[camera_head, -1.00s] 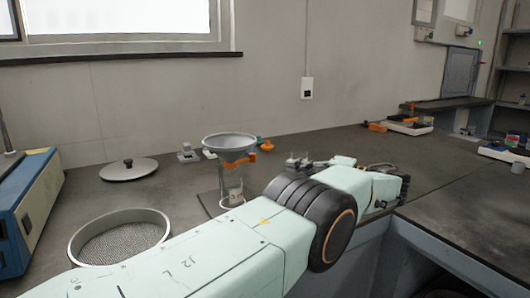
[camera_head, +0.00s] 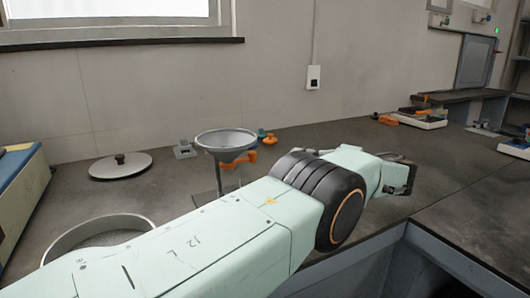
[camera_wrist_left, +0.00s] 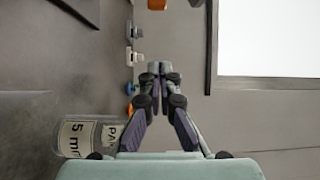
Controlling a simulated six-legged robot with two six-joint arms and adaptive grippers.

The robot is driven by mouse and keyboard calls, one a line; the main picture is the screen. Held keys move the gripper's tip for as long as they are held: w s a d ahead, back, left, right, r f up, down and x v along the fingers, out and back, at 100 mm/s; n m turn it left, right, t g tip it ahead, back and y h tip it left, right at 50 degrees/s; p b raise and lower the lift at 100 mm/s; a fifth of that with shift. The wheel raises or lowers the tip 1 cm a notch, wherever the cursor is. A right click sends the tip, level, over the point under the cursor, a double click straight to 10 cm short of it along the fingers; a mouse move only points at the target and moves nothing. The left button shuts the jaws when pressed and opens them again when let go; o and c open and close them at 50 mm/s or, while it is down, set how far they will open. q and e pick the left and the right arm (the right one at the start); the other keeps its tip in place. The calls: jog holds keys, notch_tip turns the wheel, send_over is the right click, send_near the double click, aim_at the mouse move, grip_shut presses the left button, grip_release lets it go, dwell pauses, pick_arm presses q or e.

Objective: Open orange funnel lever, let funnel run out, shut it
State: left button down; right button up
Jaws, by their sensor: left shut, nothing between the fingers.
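The grey funnel (camera_head: 226,140) stands on a thin stand at mid-bench in the head view. The orange lever (camera_head: 240,160) sits on its near right side, below the rim. What is under the funnel is partly hidden behind my left arm. My left gripper (camera_head: 404,180) is to the right of the funnel, apart from it and the lever. In the left wrist view the gripper (camera_wrist_left: 157,72) is shut with its fingertips together and nothing between them. The funnel and lever cannot be made out for certain in that view. My right gripper is not in view.
A round sieve (camera_head: 95,232) lies at front left, partly hidden by my arm. A grey lid (camera_head: 120,166) lies behind it. A blue box-like device (camera_head: 20,200) stands at the left edge. A container labelled 5 mm (camera_wrist_left: 88,137) shows in the wrist view. The bench right of the funnel is mostly clear.

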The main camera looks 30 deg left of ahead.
aim_at(244, 159)
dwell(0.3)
pick_arm(q)
jog(key=s+a+b, duration=0.2)
jog(key=s+a, duration=0.2)
jog(key=a, duration=0.4)
jog(key=shift+s+a, duration=0.15)
jog(key=shift+a, duration=0.05)
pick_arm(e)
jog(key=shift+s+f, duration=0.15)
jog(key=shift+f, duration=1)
pick_arm(q)
jog(key=shift+f+t, duration=0.1)
jog(key=shift+t, duration=0.2)
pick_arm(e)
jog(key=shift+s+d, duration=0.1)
